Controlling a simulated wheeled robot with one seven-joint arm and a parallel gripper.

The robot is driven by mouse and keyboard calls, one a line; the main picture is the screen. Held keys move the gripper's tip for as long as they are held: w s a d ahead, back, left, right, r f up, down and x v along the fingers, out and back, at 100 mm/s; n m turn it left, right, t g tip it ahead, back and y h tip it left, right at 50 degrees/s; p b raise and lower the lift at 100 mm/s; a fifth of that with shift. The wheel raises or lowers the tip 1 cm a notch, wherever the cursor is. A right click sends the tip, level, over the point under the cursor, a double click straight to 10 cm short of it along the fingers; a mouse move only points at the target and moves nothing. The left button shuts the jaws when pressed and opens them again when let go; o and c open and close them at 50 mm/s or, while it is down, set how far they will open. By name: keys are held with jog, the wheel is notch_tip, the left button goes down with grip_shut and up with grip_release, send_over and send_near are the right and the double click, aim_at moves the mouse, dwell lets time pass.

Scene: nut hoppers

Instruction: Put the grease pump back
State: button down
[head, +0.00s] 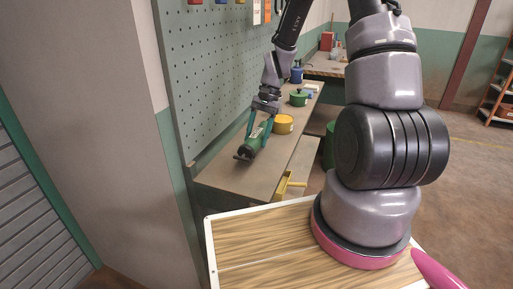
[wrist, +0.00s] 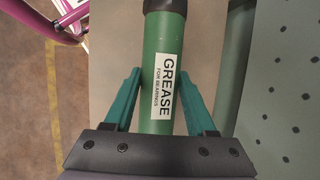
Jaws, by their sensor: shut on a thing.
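The grease pump (head: 256,138) is a green cylinder with a black end, in the head view near the close end of the workbench. In the wrist view the pump (wrist: 154,60) runs up the middle, with a white label reading "GREASE FOR BEARINGS". My gripper (head: 261,121) is shut on the pump's body, and the teal fingers of my gripper (wrist: 160,74) lie on either side of it. The pump is tilted in the head view, black end towards the camera. I cannot tell whether it touches the bench. Its upper end is cut off in the wrist view.
The workbench (head: 232,178) runs along a perforated pegboard (head: 208,85). A yellow pot (head: 283,124), a green pot (head: 298,99) and a blue one (head: 296,75) stand further along it. A yellow drawer (head: 290,186) is below its edge. The bench's near end looks clear.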

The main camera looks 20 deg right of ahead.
jog(key=shift+f, duration=2.1)
jog(key=shift+c, duration=1.1)
grip_release()
jog(key=shift+f, duration=0.15)
jog(key=v, duration=1.2)
jog(key=s+r+n+t+h, duration=0.15)
jog(key=s+r+t, duration=0.3)
jog(key=r, duration=1.05)
jog(key=s+d+r+n+t, duration=0.1)
jog(key=s+r+t, duration=0.4)
jog(key=s+r, duration=0.5)
jog(key=s, duration=0.3)
jog(key=shift+d+r, duration=0.35)
jog(key=shift+r, duration=0.05)
